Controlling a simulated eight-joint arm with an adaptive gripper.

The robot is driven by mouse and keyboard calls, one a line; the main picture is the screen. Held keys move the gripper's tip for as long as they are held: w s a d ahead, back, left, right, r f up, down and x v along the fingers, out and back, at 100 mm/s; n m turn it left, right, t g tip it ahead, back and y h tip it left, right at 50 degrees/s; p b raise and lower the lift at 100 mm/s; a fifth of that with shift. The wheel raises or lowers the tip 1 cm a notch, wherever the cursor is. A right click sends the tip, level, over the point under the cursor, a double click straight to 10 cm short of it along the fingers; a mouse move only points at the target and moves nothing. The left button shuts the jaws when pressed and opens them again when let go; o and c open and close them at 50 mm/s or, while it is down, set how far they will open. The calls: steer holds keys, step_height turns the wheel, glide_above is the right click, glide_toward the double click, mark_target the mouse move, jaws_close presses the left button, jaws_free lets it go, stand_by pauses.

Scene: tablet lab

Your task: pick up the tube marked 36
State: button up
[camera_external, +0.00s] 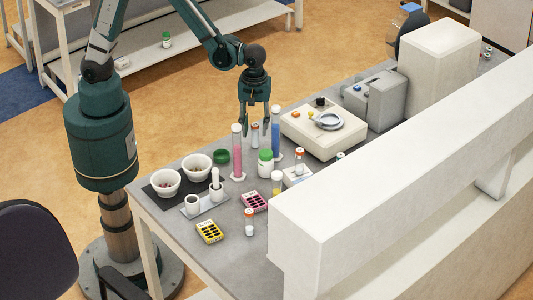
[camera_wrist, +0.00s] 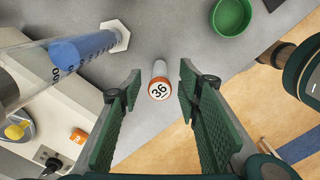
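The tube marked 36 (camera_wrist: 159,81) is seen nearly end-on in the wrist view, its orange-rimmed white cap facing the camera with the black number 36. It appears to be the orange-topped tube (camera_external: 255,135) between the tall cylinders in the external view. It stands on the grey bench. My gripper (camera_external: 254,120) points down over it with its fingers spread. In the wrist view the green finger pads are on either side of the cap, with gaps on both sides. I see no contact, and nothing is held.
A blue-filled cylinder (camera_external: 276,138) and a pink-filled one (camera_external: 238,155) stand close by. A green dish (camera_external: 221,156) and a green-capped bottle (camera_external: 265,163) are near. The balance (camera_external: 318,138) is to the right.

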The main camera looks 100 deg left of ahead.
mark_target(255, 138)
steer(key=shift+f, duration=0.15)
steer(key=shift+a+f, duration=0.15)
steer(key=shift+f, duration=2.3)
steer(key=c, duration=1)
